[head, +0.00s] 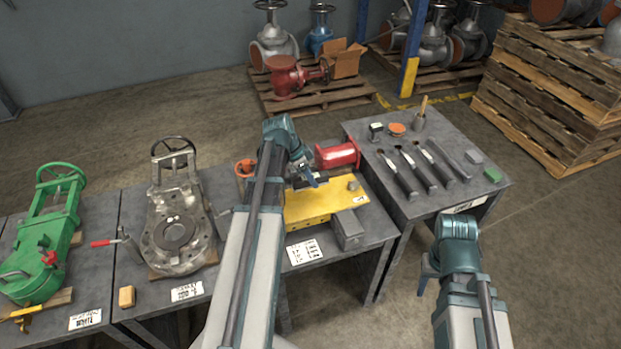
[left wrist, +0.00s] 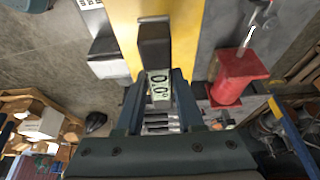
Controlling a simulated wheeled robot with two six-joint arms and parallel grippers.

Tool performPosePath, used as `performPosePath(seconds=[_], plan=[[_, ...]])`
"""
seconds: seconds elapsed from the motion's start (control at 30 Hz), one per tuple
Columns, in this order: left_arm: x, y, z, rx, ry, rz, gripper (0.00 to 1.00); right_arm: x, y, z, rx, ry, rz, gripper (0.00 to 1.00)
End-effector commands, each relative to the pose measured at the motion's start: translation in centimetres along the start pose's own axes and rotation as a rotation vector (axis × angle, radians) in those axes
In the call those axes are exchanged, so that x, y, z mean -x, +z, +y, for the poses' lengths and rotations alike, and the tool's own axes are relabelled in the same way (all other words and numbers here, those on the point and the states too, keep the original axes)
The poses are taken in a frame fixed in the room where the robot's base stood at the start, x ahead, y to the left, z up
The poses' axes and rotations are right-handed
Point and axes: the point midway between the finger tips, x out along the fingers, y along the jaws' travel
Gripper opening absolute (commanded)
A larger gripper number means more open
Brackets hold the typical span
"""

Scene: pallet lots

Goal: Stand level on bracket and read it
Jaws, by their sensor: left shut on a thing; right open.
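My left gripper (head: 308,178) is shut on a dark digital level, whose pale green display (left wrist: 158,84) shows between the fingers in the left wrist view and appears to read 0.0°. The level's dark body (left wrist: 154,42) extends beyond the fingertips, over a yellow piece (head: 312,206) that looks like the bracket. The yellow piece lies on the middle bench and also shows in the left wrist view (left wrist: 184,30). I cannot tell whether the level touches it. In the head view my arm partly hides the yellow piece. My right gripper (head: 428,268) is open and empty at the lower right.
A red flanged cylinder (head: 338,153) stands just behind the yellow piece, and a grey box (head: 348,229) in front. The right bench holds several dark-handled tools (head: 405,181) and a green block (head: 492,174). Valves (head: 176,232) occupy the left benches.

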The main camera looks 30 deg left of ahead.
Motion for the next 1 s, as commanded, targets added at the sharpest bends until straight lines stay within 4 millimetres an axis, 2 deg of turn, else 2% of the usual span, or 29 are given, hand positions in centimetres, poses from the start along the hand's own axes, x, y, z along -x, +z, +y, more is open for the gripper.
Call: performPosePath(seconds=[0.27, 0.7, 1.0], plan=[[-1.3, 0.5, 0.0, -0.001, 0.000, 0.000, 0.00, -1.4, -0.1, -0.1, 0.000, 0.000, 0.000, 0.50], [-5.3, 2.1, 0.0, -0.001, 0.000, 0.000, 0.00, -5.7, -0.3, -0.5, 0.001, 0.000, 0.000, 0.50], [-5.8, 2.4, 0.0, -0.001, 0.000, 0.000, 0.00, -6.2, -0.4, -0.6, 0.001, 0.000, 0.000, 0.50]])
